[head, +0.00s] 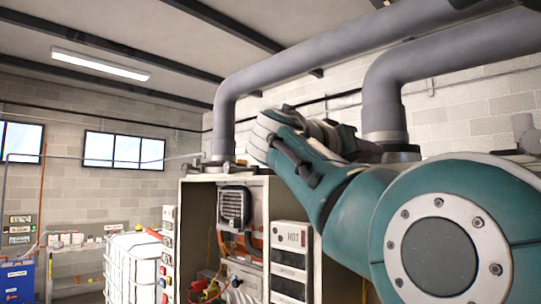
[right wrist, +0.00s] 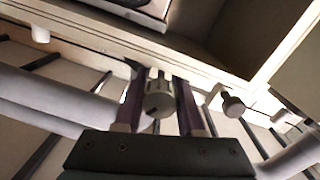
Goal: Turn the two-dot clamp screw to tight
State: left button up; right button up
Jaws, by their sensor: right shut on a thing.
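My right arm comes in from the right in the head view. I cannot make out dots on either screw. My left gripper is not in view.
Two thick grey pipes (head: 300,72) rise from the top of an open cabinet (head: 196,220) with heater units inside. A panel marked HOT (head: 291,240) stands in it. A white caged tank (head: 130,265) is to the left. The cabinet edge (right wrist: 120,35) runs close beyond the fingers.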

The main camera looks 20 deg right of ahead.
grip_shut()
jog(key=m+b, duration=0.1)
jog(key=b, duration=0.2)
jog(key=m+b, duration=0.2)
jog(key=b, duration=0.1)
jog(key=m+b, duration=0.1)
jog(key=b, duration=0.2)
jog(key=shift+s+f, duration=0.15)
jog(key=shift+f, duration=0.1)
jog(key=shift+r+m, duration=0.25)
jog(key=shift+m, duration=0.55)
jog(key=o, duration=0.6)
grip_release()
jog(key=shift+o, duration=0.2)
